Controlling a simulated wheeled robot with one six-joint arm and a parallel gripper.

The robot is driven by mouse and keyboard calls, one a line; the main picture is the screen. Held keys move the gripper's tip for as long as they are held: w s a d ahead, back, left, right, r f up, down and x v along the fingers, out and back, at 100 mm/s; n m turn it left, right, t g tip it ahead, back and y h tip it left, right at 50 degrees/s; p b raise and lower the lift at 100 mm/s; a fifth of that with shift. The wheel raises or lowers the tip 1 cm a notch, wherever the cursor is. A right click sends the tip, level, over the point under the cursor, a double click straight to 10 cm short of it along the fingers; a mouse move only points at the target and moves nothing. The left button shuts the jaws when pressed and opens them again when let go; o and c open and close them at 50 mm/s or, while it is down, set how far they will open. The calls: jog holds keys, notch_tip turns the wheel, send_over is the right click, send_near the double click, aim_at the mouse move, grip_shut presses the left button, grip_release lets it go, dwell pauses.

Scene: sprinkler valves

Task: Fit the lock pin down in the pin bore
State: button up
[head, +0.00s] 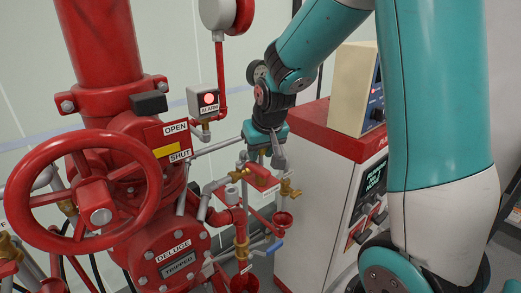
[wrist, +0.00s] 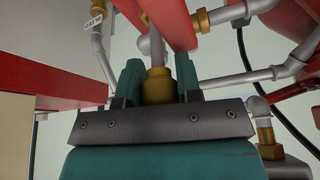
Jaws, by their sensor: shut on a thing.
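My gripper (head: 268,152) points down over the small pipework to the right of the big red valve in the head view. In the wrist view its two teal fingers (wrist: 159,82) are closed on a brass, round-bodied piece (wrist: 158,88), which looks like the lock pin. A grey shaft (wrist: 157,48) shows beyond it, towards a red bar (wrist: 168,20). In the head view a red bracket (head: 262,178) lies just below the gripper. The pin bore cannot be made out, and I cannot tell whether the shaft touches the bracket.
A red handwheel (head: 101,217) and the deluge valve body (head: 172,255) stand at left. An alarm box (head: 204,100) is behind. A white and red cabinet (head: 312,190) stands close at right.

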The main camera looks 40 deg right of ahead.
jog(key=shift+r+p, duration=1.1)
jog(key=shift+r, duration=0.15)
jog(key=shift+f+b, duration=1.05)
jog(key=shift+f, duration=0.2)
dwell(0.7)
jog(key=o, duration=1.1)
jog(key=shift+c, duration=0.2)
jog(key=b+v, duration=0.3)
jog(key=v, duration=1.4)
jog(key=shift+s, duration=0.2)
jog(key=shift+r, duration=0.1)
